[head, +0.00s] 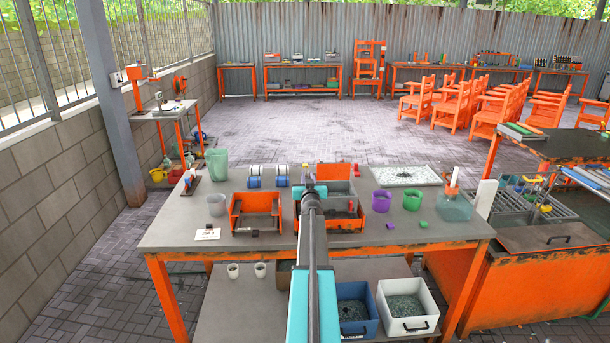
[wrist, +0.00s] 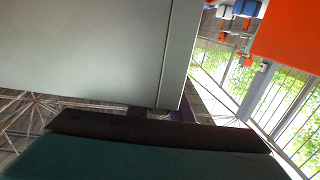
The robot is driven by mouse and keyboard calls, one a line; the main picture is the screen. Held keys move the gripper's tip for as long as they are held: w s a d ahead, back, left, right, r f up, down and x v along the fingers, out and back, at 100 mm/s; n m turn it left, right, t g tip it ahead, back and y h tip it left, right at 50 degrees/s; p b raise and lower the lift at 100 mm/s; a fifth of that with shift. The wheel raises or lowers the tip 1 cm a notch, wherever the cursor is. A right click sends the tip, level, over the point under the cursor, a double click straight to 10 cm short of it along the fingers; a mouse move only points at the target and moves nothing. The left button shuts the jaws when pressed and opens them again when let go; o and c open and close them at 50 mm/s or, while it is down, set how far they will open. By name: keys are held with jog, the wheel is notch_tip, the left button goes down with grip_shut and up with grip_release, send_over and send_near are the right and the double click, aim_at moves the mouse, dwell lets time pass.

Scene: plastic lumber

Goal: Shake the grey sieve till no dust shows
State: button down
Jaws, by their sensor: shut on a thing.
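My gripper (head: 310,193) is over the middle of the grey-topped table (head: 250,257), seen end-on and mostly hidden by my own arm in the head view. In the wrist view a pale grey flat side (wrist: 85,50), which looks like the grey sieve, fills the upper left, close to the gripper's dark finger (wrist: 160,135). My gripper is shut on it. The sieve's inside is out of sight, so I cannot tell whether dust shows.
A grey cup (head: 216,204), purple cup (head: 382,201), green cup (head: 412,199) and a jug (head: 455,206) stand on the table. A white speckled tray (head: 405,176) lies at the back. Blue (head: 357,308) and white (head: 407,306) bins sit on the lower shelf.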

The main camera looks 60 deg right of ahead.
jog(key=shift+s+d+p, duration=0.3)
jog(key=shift+s, duration=0.15)
jog(key=c, duration=1.6)
grip_release()
jog(key=shift+s+a, duration=0.1)
jog(key=shift+b+v, duration=0.95)
jog(key=shift+v, duration=5.8)
